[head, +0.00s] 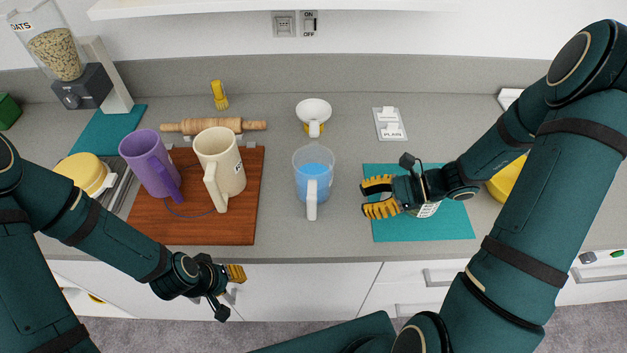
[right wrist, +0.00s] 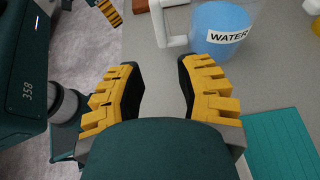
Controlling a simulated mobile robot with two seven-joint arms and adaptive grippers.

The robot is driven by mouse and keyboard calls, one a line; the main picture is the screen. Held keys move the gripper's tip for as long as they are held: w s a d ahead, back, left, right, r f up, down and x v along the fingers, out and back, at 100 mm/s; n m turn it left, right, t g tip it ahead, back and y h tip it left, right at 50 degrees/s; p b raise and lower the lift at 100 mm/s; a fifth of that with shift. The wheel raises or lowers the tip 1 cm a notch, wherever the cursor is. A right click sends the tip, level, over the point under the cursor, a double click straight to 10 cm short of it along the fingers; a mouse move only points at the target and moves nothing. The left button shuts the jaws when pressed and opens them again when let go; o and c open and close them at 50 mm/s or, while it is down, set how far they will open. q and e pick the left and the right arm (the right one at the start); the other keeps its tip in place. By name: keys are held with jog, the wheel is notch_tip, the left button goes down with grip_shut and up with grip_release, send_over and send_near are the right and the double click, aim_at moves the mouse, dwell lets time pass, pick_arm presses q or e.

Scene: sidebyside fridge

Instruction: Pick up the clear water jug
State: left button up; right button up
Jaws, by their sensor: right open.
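The clear water jug (head: 314,172) stands upright on the grey counter in the head view, with blue water inside and a white handle toward the front. In the right wrist view the jug (right wrist: 224,22) shows at the top with its "WATER" label, ahead of the fingers. My right gripper (head: 366,198) is open and empty, to the right of the jug and apart from it, over the teal mat. Its yellow fingers (right wrist: 160,90) are spread in the wrist view. My left gripper (head: 237,273) is in front of the counter edge at lower left; its finger opening is unclear.
A purple jug (head: 145,160) and a cream jug (head: 219,165) stand on a brown board (head: 250,205) left of the water jug. A white cup-like item (head: 314,110) stands behind it. The teal mat (head: 445,221) lies to the right. Counter around the water jug is mostly clear.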

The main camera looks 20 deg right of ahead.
aim_at(312, 209)
jog(key=x, duration=1.3)
jog(key=shift+w+a+r+b, duration=0.1)
jog(key=shift+a+b, duration=0.25)
jog(key=shift+a, duration=0.05)
grip_shut()
